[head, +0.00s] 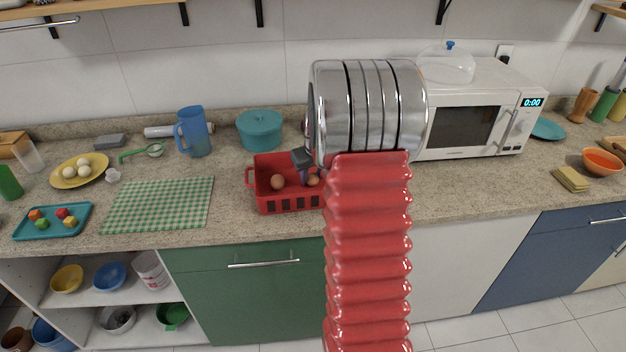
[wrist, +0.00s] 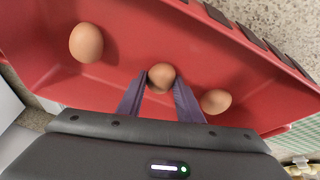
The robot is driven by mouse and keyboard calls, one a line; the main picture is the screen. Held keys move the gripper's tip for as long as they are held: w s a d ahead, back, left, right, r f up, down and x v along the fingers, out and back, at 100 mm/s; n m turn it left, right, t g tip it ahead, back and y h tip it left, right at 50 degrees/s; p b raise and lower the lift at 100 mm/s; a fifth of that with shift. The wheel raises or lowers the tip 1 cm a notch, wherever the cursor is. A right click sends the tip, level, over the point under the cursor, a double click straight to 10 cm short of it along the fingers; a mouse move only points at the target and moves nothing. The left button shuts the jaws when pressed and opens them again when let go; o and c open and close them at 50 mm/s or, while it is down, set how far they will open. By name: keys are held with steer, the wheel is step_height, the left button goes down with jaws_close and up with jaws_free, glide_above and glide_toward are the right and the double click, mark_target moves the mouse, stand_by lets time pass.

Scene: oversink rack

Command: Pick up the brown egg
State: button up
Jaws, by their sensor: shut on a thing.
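A red crate (head: 290,203) stands on the counter and holds brown eggs. In the wrist view three brown eggs show against the red crate (wrist: 200,50): one at the left (wrist: 86,43), one in the middle (wrist: 161,76) and one at the right (wrist: 216,101). My gripper (wrist: 160,88) is shut on the middle egg, with a purple finger on either side of it. In the head view my gripper (head: 303,178) reaches down into the crate. One egg (head: 277,182) lies left of it and another (head: 312,180) shows just right of the finger; I cannot tell whether that one is held.
A teal pot (head: 260,130) and a blue pitcher (head: 193,132) stand behind the crate. A green checkered cloth (head: 158,205) lies to its left. A white microwave (head: 470,110) stands to the right. My arm hides the crate's right end.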

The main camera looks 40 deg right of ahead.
steer(key=shift+r, duration=0.1)
step_height(320, 180, up, 28)
stand_by(0.7)
stand_by(0.5)
steer(key=w+a+f, duration=0.3)
steer(key=a+f, duration=0.1)
steer(key=a, duration=0.8)
steer(key=w+a+f, duration=0.3)
steer(key=a+f, duration=0.1)
steer(key=a, duration=0.8)
steer(key=w+a+f, duration=0.4)
steer(key=a+f, duration=0.1)
steer(key=a, duration=0.7)
steer(key=shift+a, duration=0.4)
